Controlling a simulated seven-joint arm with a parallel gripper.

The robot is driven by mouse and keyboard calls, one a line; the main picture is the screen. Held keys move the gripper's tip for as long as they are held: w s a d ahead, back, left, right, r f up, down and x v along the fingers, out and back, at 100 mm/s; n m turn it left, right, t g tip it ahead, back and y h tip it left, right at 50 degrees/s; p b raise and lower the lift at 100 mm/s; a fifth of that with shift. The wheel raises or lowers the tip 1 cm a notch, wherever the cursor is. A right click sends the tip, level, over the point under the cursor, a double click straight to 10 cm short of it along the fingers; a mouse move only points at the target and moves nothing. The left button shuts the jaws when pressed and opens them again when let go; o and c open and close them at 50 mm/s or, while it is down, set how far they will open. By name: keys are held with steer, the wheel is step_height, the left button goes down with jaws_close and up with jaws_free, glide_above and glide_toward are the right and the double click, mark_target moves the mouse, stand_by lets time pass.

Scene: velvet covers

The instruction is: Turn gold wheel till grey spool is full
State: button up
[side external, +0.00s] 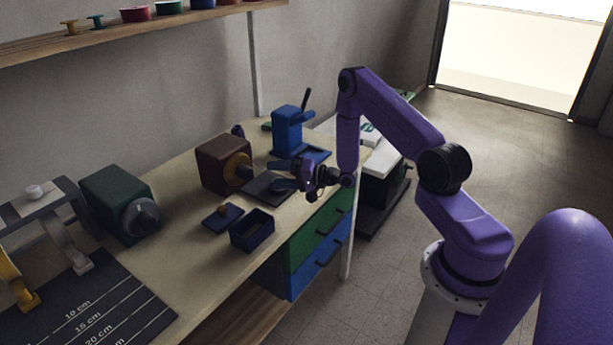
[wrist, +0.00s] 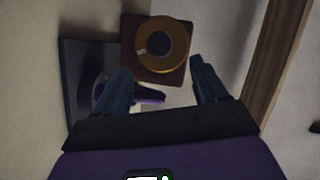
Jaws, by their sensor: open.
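The gold wheel (side external: 239,169) is on the front of a brown box (side external: 214,165) in the middle of the bench. In the wrist view the gold wheel (wrist: 181,47) shows as a ring around a dark hub with a small pale mark. My gripper (side external: 281,176) is open and empty, in front of the wheel and apart from it. In the wrist view its two fingertips (wrist: 162,69) lie on either side, below the wheel. A grey round part (side external: 143,217) on a dark green box may be the grey spool; its fill cannot be told.
A dark plate (side external: 267,188) lies in front of the brown box, with a grey and purple object (wrist: 150,95) near it in the wrist view. A navy open box (side external: 252,238) and its lid (side external: 223,217) are nearer. A blue press (side external: 288,132) stands behind.

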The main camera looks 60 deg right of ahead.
steer(key=v, duration=0.8)
steer(key=shift+s+d, duration=0.15)
steer(key=shift+s, duration=0.15)
steer(key=a+r+n+g, duration=0.1)
steer(key=a+n+g, duration=0.1)
steer(key=a, duration=0.3)
steer(key=w+a+r+n+g, duration=0.1)
steer(key=a+n+g, duration=0.2)
steer(key=a+n, duration=0.2)
steer(key=w+a+r+n+g+h, duration=0.1)
steer(key=a+n+g, duration=0.1)
steer(key=a+n, duration=0.2)
steer(key=shift+a+r, duration=0.35)
steer(key=shift+a, duration=0.1)
steer(key=s+a+r+n+g+h, duration=0.2)
steer(key=s+a+r+n, duration=0.15)
steer(key=s, duration=0.45)
steer(key=s+a+r+n+g+h, duration=0.1)
steer(key=s+a+r+n+g, duration=0.3)
steer(key=s, duration=0.3)
steer(key=s+r+n+g, duration=0.1)
steer(key=s+r+n, duration=0.1)
steer(key=s, duration=0.6)
steer(key=s+r+n+g+h, duration=0.1)
steer(key=s+r+n, duration=0.1)
steer(key=s, duration=0.6)
steer(key=shift+s+d+r+h, duration=0.3)
steer(key=shift+s, duration=0.05)
